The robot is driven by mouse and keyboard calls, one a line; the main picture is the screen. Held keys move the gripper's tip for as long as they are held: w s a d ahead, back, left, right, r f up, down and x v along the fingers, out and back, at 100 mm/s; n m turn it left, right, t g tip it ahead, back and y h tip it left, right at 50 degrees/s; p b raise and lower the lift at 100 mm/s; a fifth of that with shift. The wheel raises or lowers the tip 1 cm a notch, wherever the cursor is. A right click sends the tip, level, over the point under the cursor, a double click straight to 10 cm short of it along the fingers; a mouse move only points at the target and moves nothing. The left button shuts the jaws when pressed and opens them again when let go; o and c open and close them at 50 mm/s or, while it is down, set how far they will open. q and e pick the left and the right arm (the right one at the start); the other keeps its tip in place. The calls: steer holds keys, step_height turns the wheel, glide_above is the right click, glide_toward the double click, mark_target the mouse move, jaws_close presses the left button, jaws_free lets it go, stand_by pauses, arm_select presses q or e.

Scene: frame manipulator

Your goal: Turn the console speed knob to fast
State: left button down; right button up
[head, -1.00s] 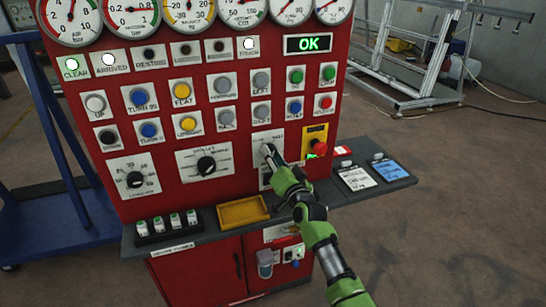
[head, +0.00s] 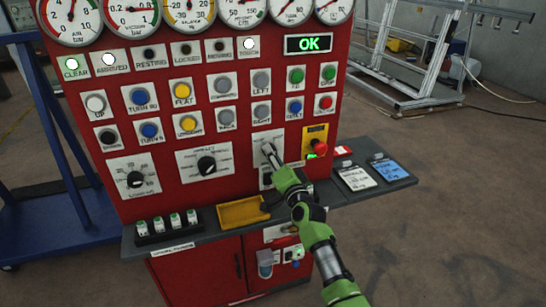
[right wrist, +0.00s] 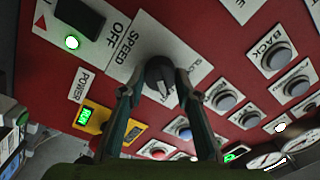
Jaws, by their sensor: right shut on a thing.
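The speed knob (right wrist: 158,70) is dark and round, on a white plate marked SPEED and SLOW (right wrist: 196,60) in the right wrist view. In the head view its plate (head: 262,138) is on the lower right of the red console, and the knob is mostly hidden by my gripper. My right gripper (right wrist: 160,86) has one finger on each side of the knob and is shut on it; it also shows in the head view (head: 271,156). I cannot read the knob's exact pointing. My left gripper is not in view.
A red emergency button on a yellow box (head: 316,141) is close to the right of my gripper. A yellow tray (head: 243,212) and label cards (head: 356,177) are on the grey shelf below. Other knobs (head: 206,165) and buttons fill the panel to the left.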

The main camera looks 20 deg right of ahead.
steer(key=o, duration=1.1)
steer(key=s, duration=1.2)
steer(key=shift+d+f, duration=0.3)
steer(key=s+a+f+n+g, duration=0.1)
steer(key=s+f+n+g, duration=0.1)
steer(key=f, duration=0.9)
steer(key=s+a+f+n+g, duration=0.1)
steer(key=s+a+f+g, duration=0.1)
steer(key=f, duration=0.8)
steer(key=s+f+n+g, duration=0.25)
steer(key=s+f, duration=0.45)
steer(key=f, duration=0.4)
steer(key=s+f+n+g, duration=0.1)
steer(key=s+f+g, duration=0.2)
steer(key=s+f, duration=0.6)
steer(key=s+d+f+n+g, duration=0.1)
steer(key=s+f, duration=0.5)
steer(key=s, duration=0.6)
steer(key=s+d+f+n+g, duration=0.1)
steer(key=s+f+n+g, duration=0.2)
steer(key=s+f, duration=0.4)
steer(key=s+d+f+n+g+h, duration=0.1)
steer(key=s+f+n+g, duration=0.2)
steer(key=s, duration=1.5)
step_height(320, 180, down, 4)
steer(key=shift+s+f+g, duration=0.2)
steer(key=shift+s+g, duration=0.1)
steer(key=shift+g, duration=0.15)
